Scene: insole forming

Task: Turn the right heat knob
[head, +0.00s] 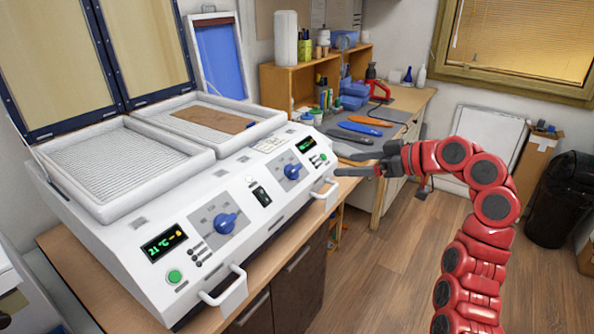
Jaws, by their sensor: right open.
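The white forming machine (150,225) stands on a wooden bench with two blue heat knobs on its sloped front panel. The right heat knob (292,171) is beside the right green display (306,145). The left heat knob (222,223) is beside the left display (164,244), which reads about 21 °C. My right gripper (348,163) is open and empty. It is to the right of the right knob, near the machine's right front corner, apart from the knob and pointing left. My left gripper is not in view.
Two white handles (228,287) and (326,194) stick out from the machine's front edge. A brown sheet (213,123) lies in the right tray. A workbench with insoles (360,128), bottles and a wooden shelf (300,80) stands behind. The floor in front is clear.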

